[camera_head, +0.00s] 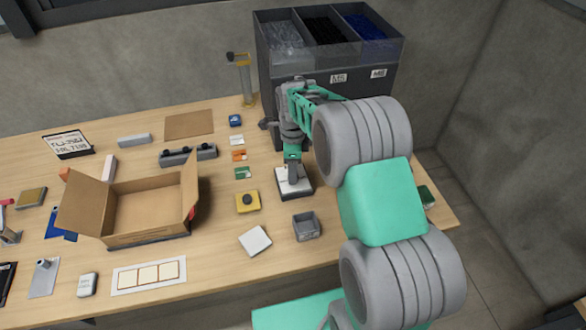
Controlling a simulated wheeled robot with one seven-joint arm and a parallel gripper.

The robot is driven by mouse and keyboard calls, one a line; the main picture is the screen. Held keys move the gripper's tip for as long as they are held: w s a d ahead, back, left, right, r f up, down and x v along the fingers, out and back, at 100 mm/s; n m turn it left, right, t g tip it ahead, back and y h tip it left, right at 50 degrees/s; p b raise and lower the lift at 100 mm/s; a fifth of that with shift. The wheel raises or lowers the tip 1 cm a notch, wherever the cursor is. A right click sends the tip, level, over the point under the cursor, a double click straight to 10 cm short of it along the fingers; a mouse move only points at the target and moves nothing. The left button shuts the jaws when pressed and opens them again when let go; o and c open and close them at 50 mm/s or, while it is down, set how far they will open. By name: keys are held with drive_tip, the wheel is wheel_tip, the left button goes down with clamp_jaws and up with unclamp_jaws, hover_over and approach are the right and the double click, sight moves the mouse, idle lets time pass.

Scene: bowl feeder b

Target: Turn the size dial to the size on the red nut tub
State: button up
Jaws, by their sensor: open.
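My gripper (293,178) points down at the right of the table, just over a small white-topped block (304,187). It is open, but its fingers are small and hard to make out, and I cannot tell whether they touch the block. A yellow box with a round black knob (248,200) stands to the left of my gripper; I cannot tell whether this knob is the size dial. No red nut tub shows clearly; only a small bit of red (192,212) shows at the right side of the open cardboard box (150,210). No size marking on a tub can be read.
A dark three-bay bin (330,88) with labels stands behind my gripper. A grey open tub (306,227) and a white square (255,241) lie in front. My arm hides the table's right part.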

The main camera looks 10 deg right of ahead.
drive_tip(key=shift+f, duration=0.7)
drive_tip(key=shift+c, duration=0.4)
clamp_jaws()
